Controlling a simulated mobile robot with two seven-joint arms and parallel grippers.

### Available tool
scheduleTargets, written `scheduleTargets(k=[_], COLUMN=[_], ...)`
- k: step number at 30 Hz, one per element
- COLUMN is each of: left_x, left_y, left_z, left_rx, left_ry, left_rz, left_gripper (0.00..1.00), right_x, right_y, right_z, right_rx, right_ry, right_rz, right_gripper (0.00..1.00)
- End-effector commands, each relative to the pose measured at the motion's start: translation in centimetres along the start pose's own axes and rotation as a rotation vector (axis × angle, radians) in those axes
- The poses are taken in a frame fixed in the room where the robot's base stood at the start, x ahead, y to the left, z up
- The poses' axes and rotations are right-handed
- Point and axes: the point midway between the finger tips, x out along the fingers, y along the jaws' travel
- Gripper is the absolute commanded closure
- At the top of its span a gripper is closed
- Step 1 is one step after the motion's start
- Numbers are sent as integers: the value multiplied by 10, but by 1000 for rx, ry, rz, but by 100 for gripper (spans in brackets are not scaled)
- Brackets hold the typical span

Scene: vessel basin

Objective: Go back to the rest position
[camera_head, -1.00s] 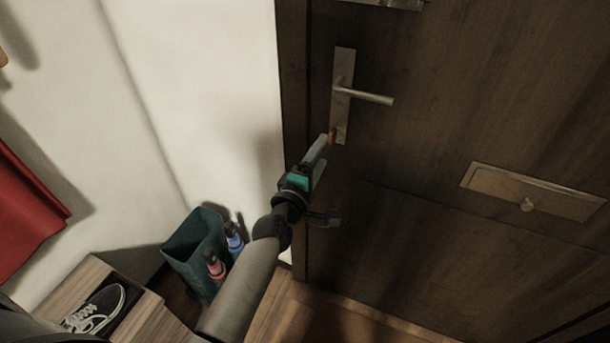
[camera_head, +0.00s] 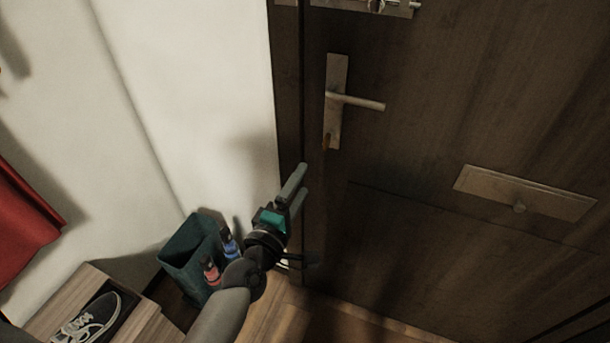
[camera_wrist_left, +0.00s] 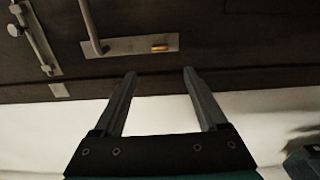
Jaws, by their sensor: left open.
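My left gripper (camera_head: 299,182) is open and empty in the head view, below and left of the door handle (camera_head: 358,102). Its two fingers also show apart in the left wrist view (camera_wrist_left: 158,75), with nothing between them. A small brass piece (camera_head: 326,142) sits at the lower end of the handle plate; it also shows in the left wrist view (camera_wrist_left: 160,48). The fingers are apart from it. The dark wooden door (camera_head: 420,220) looks closed. My right gripper is in neither view.
A dark green bin (camera_head: 188,262) with a blue-topped and a red-topped item stands below, near my left arm. A wooden shoe bench (camera_head: 85,290) holds a dark sneaker (camera_head: 88,322). A metal letter plate (camera_head: 525,193) is on the door. A red cloth (camera_head: 22,220) hangs at left.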

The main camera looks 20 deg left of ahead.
Motion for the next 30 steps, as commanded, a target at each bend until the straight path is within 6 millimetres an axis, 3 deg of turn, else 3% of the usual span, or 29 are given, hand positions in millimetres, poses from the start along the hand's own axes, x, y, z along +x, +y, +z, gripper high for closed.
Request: scheduleTargets(k=[6,10,14,20,26,30], left_x=[0,-3,-16,-64,-140,-206], left_y=[-3,-32,-97,-210,-308,-364], left_z=[0,4,12,23,26,24], left_rx=[7,76,234,537,823,1009], left_ry=[-1,-16,-65,-212,-429,-621], left_rz=[-7,-71,-213,-464,-690,-827], left_gripper=[25,25,25,25,25,25], right_x=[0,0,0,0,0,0], right_y=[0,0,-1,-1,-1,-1], right_z=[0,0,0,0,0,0], right_rx=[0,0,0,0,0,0], right_ry=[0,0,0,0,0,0], right_rz=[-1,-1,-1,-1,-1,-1], right_gripper=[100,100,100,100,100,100])
